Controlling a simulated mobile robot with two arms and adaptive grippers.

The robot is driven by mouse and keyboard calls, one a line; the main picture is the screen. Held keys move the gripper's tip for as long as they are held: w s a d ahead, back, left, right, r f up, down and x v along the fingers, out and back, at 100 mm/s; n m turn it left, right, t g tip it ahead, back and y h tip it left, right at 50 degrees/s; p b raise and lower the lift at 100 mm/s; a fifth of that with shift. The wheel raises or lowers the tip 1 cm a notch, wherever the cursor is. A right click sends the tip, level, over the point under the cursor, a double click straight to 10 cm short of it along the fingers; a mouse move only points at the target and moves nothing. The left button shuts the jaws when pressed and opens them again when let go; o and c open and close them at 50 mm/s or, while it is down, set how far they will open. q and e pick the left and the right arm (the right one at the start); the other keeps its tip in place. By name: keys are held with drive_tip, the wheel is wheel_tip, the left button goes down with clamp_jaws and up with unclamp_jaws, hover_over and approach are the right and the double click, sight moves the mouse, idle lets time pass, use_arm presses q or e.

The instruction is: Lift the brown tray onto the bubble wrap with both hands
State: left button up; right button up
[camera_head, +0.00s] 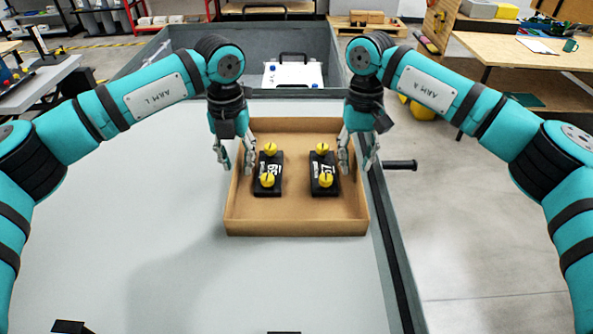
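The brown tray (296,226) is an open cardboard-coloured box on the grey work surface. Two black blocks lie in it, a left one (267,181) and a right one (325,181), each with two yellow knobs and white markings. My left gripper (235,170) is at the tray's left wall with its fingers apart, seemingly on either side of the wall. My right gripper (358,166) is at the tray's right wall, also with its fingers apart. I cannot tell whether either one touches the wall. I see no clear bubble wrap.
A white case (292,75) with a black handle stands behind. A wooden table (535,53) is at back right.

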use_arm(q)
drive_tip(key=shift+f, duration=0.3)
use_arm(e)
drive_tip(key=shift+f, duration=0.3)
use_arm(q)
drive_tip(key=shift+c, duration=0.4)
use_arm(e)
drive_tip(key=shift+c, duration=0.4)
use_arm(q)
clamp_jaws()
use_arm(e)
clamp_jaws()
use_arm(q)
drive_tip(key=shift+r, duration=0.1)
use_arm(e)
drive_tip(key=shift+r, duration=0.1)
